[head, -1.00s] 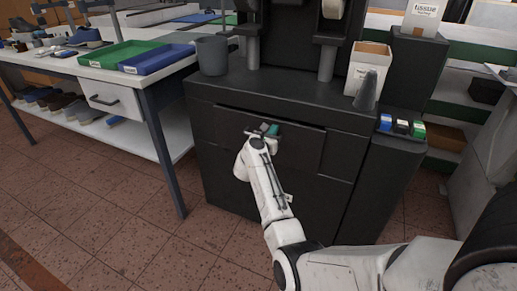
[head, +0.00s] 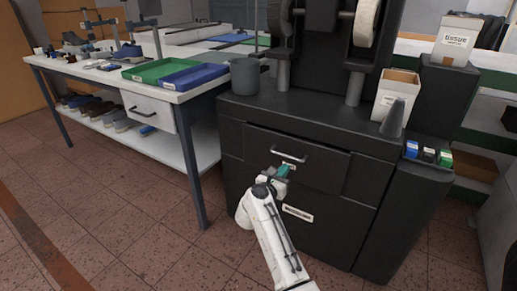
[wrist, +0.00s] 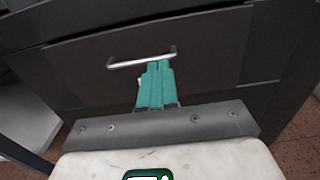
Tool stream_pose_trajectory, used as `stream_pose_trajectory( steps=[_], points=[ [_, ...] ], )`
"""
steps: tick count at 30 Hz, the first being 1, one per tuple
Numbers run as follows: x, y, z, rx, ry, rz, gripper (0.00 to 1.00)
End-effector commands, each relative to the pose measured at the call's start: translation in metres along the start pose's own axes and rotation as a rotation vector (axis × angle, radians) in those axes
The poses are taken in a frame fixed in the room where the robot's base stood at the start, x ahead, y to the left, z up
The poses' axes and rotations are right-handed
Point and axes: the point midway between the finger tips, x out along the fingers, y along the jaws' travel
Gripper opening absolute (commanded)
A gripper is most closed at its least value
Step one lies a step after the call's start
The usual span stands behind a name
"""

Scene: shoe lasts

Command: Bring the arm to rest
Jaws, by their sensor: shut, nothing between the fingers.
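My gripper (head: 286,169) is in front of the black cabinet (head: 235,140), just below the silver handle (head: 289,157) of its upper drawer. In the wrist view its teal fingers (wrist: 155,86) are together with nothing between them. Their tips appear close under the drawer handle (wrist: 142,61); I cannot tell whether they touch it. The drawer front (wrist: 80,75) looks flush with the cabinet, so the drawer appears closed. My white arm reaches up from the bottom of the head view.
A workbench (head: 185,98) with a green tray (head: 146,80) and a blue tray (head: 190,87) stands at the left. A grey cup (head: 245,76), a tissue box (head: 458,38) and a dark cone (head: 393,118) sit on the cabinet units. The tiled floor at left is clear.

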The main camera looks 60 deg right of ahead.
Motion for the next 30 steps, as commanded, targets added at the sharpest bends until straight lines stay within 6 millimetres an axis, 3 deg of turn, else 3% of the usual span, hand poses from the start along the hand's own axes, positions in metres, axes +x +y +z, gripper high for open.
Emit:
stream_pose_trajectory(
  steps=[8,14,18,22,26,30],
  points=[
    [-0.002,0.001,0.001,-0.011,-0.011,0.012,0.0],
    [-0.024,0.029,0.03,-0.21,-0.207,0.217,0.0],
    [-0.074,0.067,0.054,-0.493,-0.471,0.468,0.0],
    [-0.138,0.095,0.057,-0.775,-0.731,0.686,0.0],
    [-0.205,0.106,0.038,-1.063,-0.991,0.887,0.0],
    [-0.274,0.097,0.002,-1.368,-1.274,1.089,0.0]
  ],
)
